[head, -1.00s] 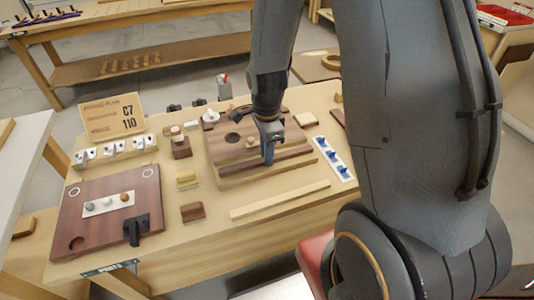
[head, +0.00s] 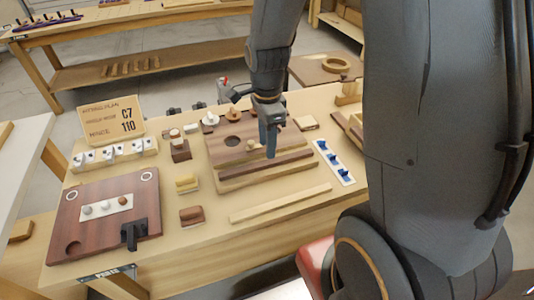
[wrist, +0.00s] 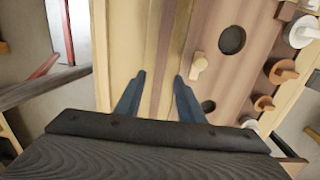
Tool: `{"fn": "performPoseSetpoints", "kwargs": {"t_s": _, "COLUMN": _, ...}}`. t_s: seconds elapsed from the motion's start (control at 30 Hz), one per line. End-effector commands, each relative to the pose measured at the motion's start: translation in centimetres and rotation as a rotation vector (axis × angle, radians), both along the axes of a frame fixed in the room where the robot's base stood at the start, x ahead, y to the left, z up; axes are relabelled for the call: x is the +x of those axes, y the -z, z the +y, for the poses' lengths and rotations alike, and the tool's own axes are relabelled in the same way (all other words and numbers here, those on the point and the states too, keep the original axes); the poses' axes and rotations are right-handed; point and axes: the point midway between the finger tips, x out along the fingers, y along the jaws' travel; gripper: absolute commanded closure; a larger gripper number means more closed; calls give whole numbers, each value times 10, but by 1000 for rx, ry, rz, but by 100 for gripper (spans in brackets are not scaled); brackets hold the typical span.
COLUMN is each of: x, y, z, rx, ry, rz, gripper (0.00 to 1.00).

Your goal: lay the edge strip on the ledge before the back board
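The back board (head: 215,143) is a brown panel with a round hole and a small pale knob, in the middle of the bench. Before it runs a stepped ledge (head: 232,181) with a dark brown strip (head: 237,171) along it. A pale long strip (head: 280,203), possibly the edge strip, lies apart on the bench nearer the front edge. My gripper (head: 271,153) is over the ledge in front of the board. In the wrist view, its fingers (wrist: 160,76) are apart, with dark and pale wood bands between and beneath them. I see nothing gripped; finger contact with the wood is unclear.
A dark red-brown board (head: 75,225) with a black handle lies at left. A plan sign (head: 112,120) and a row of white clips (head: 115,152) stand behind it. A white strip with blue clips (head: 334,162) lies right of the ledge. Small blocks (head: 191,214) lie to the left.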

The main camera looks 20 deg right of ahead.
Motion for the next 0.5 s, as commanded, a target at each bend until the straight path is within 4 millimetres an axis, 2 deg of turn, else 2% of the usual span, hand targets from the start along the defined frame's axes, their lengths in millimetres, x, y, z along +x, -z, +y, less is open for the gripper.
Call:
{"fn": "performPoseSetpoints", "kwargs": {"t_s": 0.1, "x": 2, "y": -22, "z": 0, "rx": 0, "ry": 0, "rz": -6, "gripper": 65}}
{"fn": "performPoseSetpoints", "kwargs": {"t_s": 0.23, "x": 2, "y": -41, "z": 0, "rx": 0, "ry": 0, "rz": -5, "gripper": 65}}
{"fn": "performPoseSetpoints", "kwargs": {"t_s": 0.5, "x": -1, "y": -60, "z": 0, "rx": 0, "ry": -25, "rz": -2, "gripper": 65}}
